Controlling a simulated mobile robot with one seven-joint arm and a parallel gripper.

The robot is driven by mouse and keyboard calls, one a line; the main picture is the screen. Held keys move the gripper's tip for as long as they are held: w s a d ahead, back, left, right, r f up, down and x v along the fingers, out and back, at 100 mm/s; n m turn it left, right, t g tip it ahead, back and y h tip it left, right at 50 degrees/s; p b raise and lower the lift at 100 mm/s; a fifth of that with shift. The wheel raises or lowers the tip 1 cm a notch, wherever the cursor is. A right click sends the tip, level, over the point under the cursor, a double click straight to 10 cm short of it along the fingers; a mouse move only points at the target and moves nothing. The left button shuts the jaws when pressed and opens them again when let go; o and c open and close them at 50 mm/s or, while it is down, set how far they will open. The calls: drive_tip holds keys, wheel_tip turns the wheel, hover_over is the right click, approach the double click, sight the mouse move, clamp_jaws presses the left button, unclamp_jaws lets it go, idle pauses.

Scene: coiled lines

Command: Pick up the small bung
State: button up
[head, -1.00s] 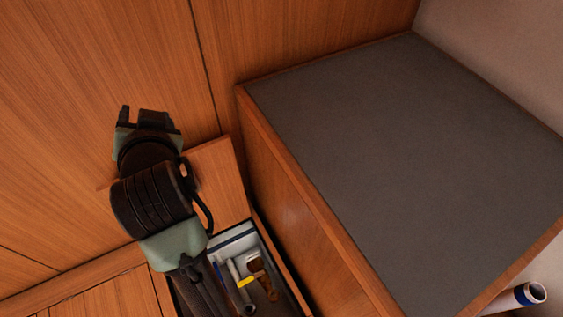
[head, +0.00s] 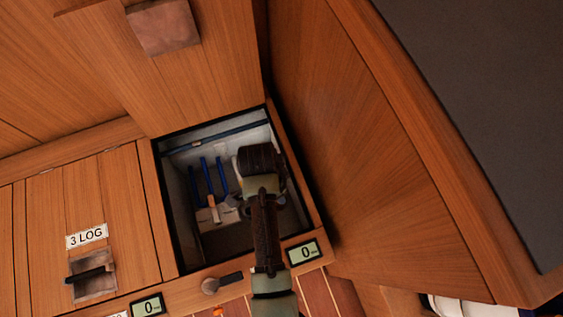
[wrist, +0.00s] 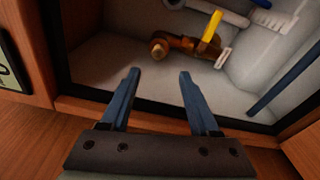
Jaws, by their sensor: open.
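My gripper (wrist: 160,75) is open and empty; its two fingers show in the wrist view, over the wooden edge of an open locker. Beyond the fingertips a brown piece with a round end (wrist: 160,47) lies on the locker floor. It may be the small bung, but I cannot tell for sure. A yellow part (wrist: 211,27) and a white tag (wrist: 222,58) lie against it. In the head view my arm reaches over the locker, and its wrist (head: 262,162) hides part of the inside and the fingers.
Blue-handled tools (head: 207,178) are in the locker. The locker's wooden rim (head: 160,205) and raised lid (head: 210,70) bound the opening. A tall wooden cabinet side (head: 385,150) stands close on the right.

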drive_tip(key=f, duration=0.1)
drive_tip(key=f+b, duration=0.1)
drive_tip(key=f, duration=0.2)
drive_tip(key=shift+w+d+f+b, duration=0.15)
drive_tip(key=shift+d+b, duration=0.1)
drive_tip(key=shift+b, duration=0.1)
wheel_tip(320, 180, down, 5)
drive_tip(key=b, duration=0.4)
drive_tip(key=shift+d+f, duration=0.1)
drive_tip(key=shift+d, duration=0.05)
clamp_jaws()
